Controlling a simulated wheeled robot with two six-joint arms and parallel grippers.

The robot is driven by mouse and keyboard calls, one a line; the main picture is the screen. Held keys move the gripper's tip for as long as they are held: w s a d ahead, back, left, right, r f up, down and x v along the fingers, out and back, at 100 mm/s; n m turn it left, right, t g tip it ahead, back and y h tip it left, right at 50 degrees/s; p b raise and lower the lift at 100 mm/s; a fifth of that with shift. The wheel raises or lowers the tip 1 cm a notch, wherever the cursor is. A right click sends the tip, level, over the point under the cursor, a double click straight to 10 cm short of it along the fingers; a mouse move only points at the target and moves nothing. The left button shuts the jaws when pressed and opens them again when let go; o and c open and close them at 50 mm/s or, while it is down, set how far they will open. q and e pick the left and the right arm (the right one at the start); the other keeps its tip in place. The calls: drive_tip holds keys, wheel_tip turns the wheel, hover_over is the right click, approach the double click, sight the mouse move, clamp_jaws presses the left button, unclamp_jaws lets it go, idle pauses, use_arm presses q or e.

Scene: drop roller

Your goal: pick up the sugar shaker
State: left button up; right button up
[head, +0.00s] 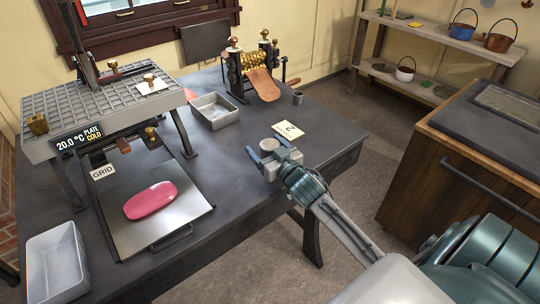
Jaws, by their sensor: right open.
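My right gripper (262,160) reaches in from the lower right, low over the table's right part. It is open. A small pale, round-topped thing (268,146) shows at its jaws and may be the sugar shaker. It is partly hidden by the gripper, and I cannot tell whether the fingers touch it. A small grey cup (298,97) stands farther back, near the table's far right edge; I cannot tell what it holds. My left gripper is out of view.
A brass roller machine (262,72) and a metal tray (214,111) stand at the back. A pink slab (151,201) lies on a metal plate (190,213). A white tub (56,262) is at the front left.

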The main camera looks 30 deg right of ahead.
drive_tip(key=shift+c, duration=0.2)
drive_tip(key=c, duration=1.1)
drive_tip(key=shift+r, duration=0.1)
